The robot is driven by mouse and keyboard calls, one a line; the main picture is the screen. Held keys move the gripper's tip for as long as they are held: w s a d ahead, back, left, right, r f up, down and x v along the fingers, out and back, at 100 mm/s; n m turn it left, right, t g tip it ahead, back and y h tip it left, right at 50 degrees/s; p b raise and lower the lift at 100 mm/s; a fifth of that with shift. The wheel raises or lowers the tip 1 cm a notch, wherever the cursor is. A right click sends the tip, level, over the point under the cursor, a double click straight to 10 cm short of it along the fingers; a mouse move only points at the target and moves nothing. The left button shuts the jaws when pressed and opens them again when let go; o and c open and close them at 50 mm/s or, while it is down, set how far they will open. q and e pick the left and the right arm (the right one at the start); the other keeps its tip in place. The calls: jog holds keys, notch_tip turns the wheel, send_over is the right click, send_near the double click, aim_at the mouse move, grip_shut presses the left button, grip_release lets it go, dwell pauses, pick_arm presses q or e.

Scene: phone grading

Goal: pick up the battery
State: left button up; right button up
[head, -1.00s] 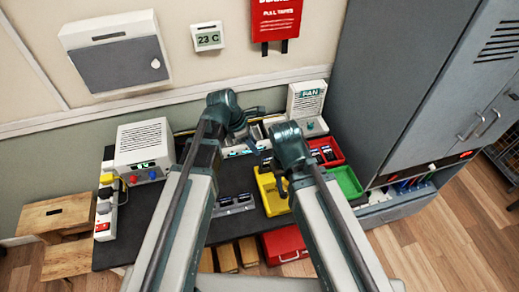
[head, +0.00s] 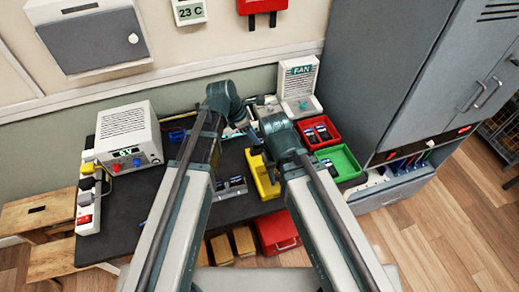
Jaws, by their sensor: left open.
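I cannot make out the battery for certain; small dark items lie in the trays and on the bench, too small to tell apart. My left gripper (head: 252,131) is open over the back of the dark bench (head: 140,205), left of the red tray and behind the yellow tray (head: 262,181). Nothing shows between its fingers. My right arm reaches over the yellow tray; its gripper is mostly hidden behind its own arm, so its jaws cannot be read.
A red tray (head: 334,143) with dark items and a green tray (head: 352,171) stand at the right. A white power supply (head: 127,130) stands at the left and a fan unit (head: 298,82) at the back. A grey cabinet (head: 405,75) borders the right side.

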pick_arm(q)
jog(key=shift+f, duration=0.1)
pick_arm(e)
jog(key=shift+f, duration=0.1)
pick_arm(q)
jog(key=b+x, duration=0.4)
jog(key=x, duration=0.1)
jog(key=shift+w+d+f+b, duration=0.1)
jog(key=shift+w+f+b, duration=0.05)
jog(key=shift+w+b, duration=0.2)
pick_arm(e)
notch_tip(320, 180, down, 5)
jog(key=shift+r, duration=0.2)
pick_arm(q)
jog(key=shift+c, duration=0.2)
grip_shut()
